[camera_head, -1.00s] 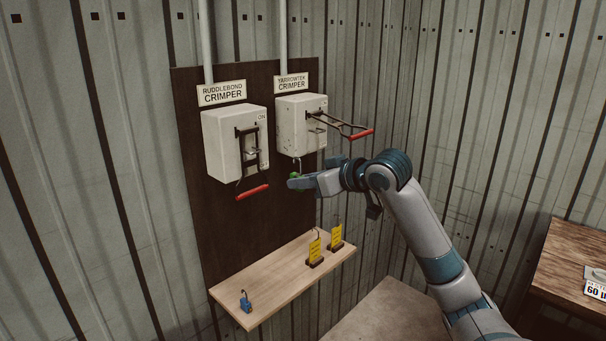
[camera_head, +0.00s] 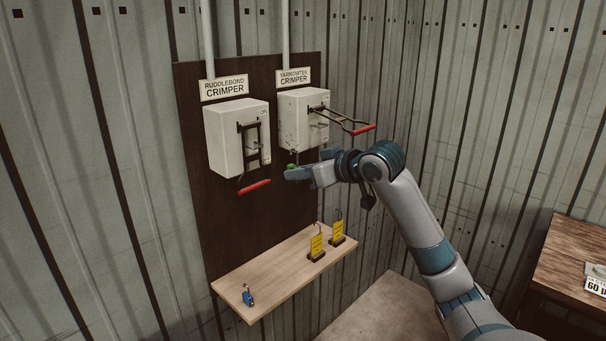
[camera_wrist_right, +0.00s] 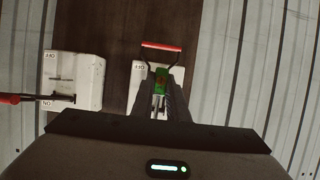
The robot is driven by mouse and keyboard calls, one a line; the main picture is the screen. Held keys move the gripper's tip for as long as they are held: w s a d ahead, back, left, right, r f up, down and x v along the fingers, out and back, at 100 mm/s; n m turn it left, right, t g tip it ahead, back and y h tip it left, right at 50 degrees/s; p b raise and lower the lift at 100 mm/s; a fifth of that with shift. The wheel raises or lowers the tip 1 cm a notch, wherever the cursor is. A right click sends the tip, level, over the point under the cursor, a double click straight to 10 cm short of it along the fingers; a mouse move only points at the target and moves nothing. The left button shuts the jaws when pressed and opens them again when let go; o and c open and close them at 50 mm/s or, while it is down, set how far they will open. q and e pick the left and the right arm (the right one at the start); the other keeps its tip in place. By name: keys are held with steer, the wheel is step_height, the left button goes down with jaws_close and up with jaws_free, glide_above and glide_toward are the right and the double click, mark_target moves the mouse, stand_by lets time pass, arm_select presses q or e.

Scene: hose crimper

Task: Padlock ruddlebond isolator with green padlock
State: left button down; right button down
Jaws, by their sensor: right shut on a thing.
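The ruddlebond isolator is a pale box (camera_head: 225,142) on the dark board, under the RUDDLEBOND CRIMPER sign (camera_head: 224,88). Its lever hangs down, with the red grip (camera_head: 255,187) below the box. My right gripper (camera_head: 291,173) is shut on the green padlock (camera_head: 291,167), right of that red grip and below the yarrowtek box. In the right wrist view the green padlock (camera_wrist_right: 159,79) sits between the fingers, its shackle hard to make out. Behind it are the ruddlebond box (camera_wrist_right: 178,74) and red grip (camera_wrist_right: 161,46). My left gripper is not in view.
The yarrowtek isolator (camera_head: 291,128) has its lever sticking out with a red grip (camera_head: 365,128). A wooden shelf (camera_head: 282,270) below holds a blue padlock (camera_head: 248,299) and yellow tags (camera_head: 316,245). The space between gripper and shelf is clear. A wooden table (camera_head: 570,265) stands right.

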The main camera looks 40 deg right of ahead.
mark_target(289, 167)
steer(key=shift+w+a+p, duration=0.2)
steer(key=shift+w+p, duration=0.1)
steer(key=shift+w, duration=1.7)
steer(key=shift+w+a, duration=0.2)
steer(key=shift+w, duration=2.25)
steer(key=shift+w+a, duration=0.2)
steer(key=shift+w, duration=2.25)
steer(key=shift+f, duration=0.85)
steer(key=c, duration=1.6)
jaws_free()
steer(key=shift+c, duration=0.2)
steer(key=shift+b, duration=0.3)
